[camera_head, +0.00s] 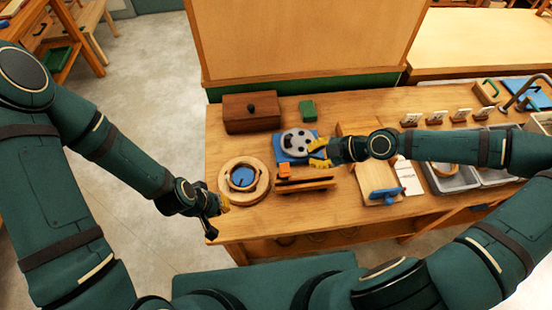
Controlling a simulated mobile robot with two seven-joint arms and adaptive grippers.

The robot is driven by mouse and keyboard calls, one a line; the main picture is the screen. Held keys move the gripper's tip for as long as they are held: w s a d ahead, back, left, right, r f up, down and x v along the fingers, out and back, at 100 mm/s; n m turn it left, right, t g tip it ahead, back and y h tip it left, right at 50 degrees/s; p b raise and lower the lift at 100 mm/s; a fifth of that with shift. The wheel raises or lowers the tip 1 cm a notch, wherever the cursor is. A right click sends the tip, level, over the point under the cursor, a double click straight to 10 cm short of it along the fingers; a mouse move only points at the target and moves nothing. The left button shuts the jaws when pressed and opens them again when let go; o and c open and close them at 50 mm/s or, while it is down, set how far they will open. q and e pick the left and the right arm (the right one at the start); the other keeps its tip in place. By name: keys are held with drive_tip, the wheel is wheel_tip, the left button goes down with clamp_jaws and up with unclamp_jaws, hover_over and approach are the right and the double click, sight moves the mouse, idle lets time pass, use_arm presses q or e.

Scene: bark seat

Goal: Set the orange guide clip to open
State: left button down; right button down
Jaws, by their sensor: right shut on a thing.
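A small orange guide clip (284,169) sits at the left end of a low wooden rail piece (306,185) near the middle of the bench. Its exact setting is too small to read. My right gripper (317,153), with yellow fingertips, is above and right of the clip. It is shut at the right edge of a grey disc with dark holes (297,142), apart from the clip. The disc is over a blue base (283,156). My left gripper (222,203) is low at the left, beside a round wooden ring; its finger opening is hidden.
The wooden ring (258,194) has a blue centre. A brown box (251,113) and a green block (307,110) stand behind. A blue tool (386,193) lies on a board at right, near grey trays (446,184).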

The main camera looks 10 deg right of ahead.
drive_tip(key=b, duration=0.2)
hover_over(286, 165)
drive_tip(key=s, duration=0.2)
wheel_tip(286, 165, down, 6)
drive_tip(key=shift+s, duration=0.1)
drive_tip(key=f, duration=0.1)
drive_tip(key=w+f, duration=0.1)
drive_tip(key=shift+w+f+p, duration=0.3)
drive_tip(key=shift+f+p, duration=0.05)
drive_tip(key=shift+w+f, duration=0.25)
drive_tip(key=shift+f, duration=0.25)
